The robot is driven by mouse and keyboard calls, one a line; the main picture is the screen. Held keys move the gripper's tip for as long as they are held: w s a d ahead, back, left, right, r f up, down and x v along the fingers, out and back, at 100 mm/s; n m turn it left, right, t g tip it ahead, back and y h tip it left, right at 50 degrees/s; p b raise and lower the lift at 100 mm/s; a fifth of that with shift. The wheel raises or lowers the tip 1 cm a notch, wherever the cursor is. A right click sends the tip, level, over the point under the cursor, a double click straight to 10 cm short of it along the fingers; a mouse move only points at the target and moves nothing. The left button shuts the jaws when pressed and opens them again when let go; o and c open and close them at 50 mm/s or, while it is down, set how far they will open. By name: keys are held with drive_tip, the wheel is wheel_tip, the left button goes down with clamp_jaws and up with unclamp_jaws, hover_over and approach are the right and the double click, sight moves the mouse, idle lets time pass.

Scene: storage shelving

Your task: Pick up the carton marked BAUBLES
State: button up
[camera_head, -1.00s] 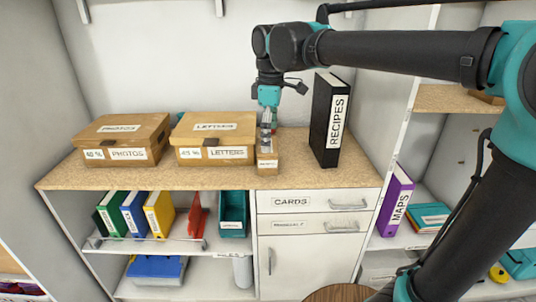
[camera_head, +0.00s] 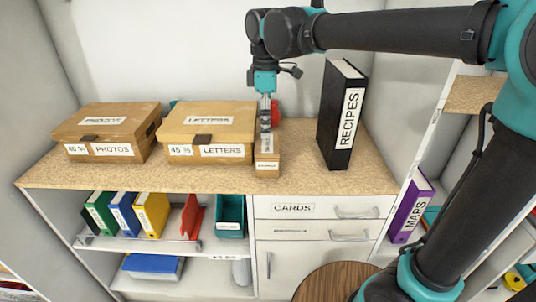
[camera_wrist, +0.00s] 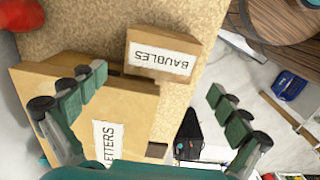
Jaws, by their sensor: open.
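The small brown carton marked BAUBLES (camera_wrist: 160,55) shows in the wrist view, its white label upside down. In the head view a small carton (camera_head: 267,163), its label too small to read, stands on the worktop against the right side of the LETTERS box. My gripper (camera_head: 266,120) points down above and just behind it. In the wrist view my gripper (camera_wrist: 157,83) has its fingers spread wide and empty. The left finger overlaps the LETTERS box in the picture. The carton lies ahead of the gap, and I cannot tell the height between them.
The LETTERS box (camera_head: 207,125) and PHOTOS box (camera_head: 105,130) stand to the left. A black RECIPES binder (camera_head: 342,115) stands upright to the right, with bare worktop (camera_head: 298,150) between. A red object (camera_head: 275,112) is partly hidden behind my gripper. A round wooden seat (camera_head: 335,283) stands in front.

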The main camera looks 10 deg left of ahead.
sight(266, 157)
wheel_tip(266, 157, down, 12)
drive_tip(key=shift+s+f, duration=0.1)
drive_tip(key=shift+s, duration=0.05)
drive_tip(key=c, duration=1.1)
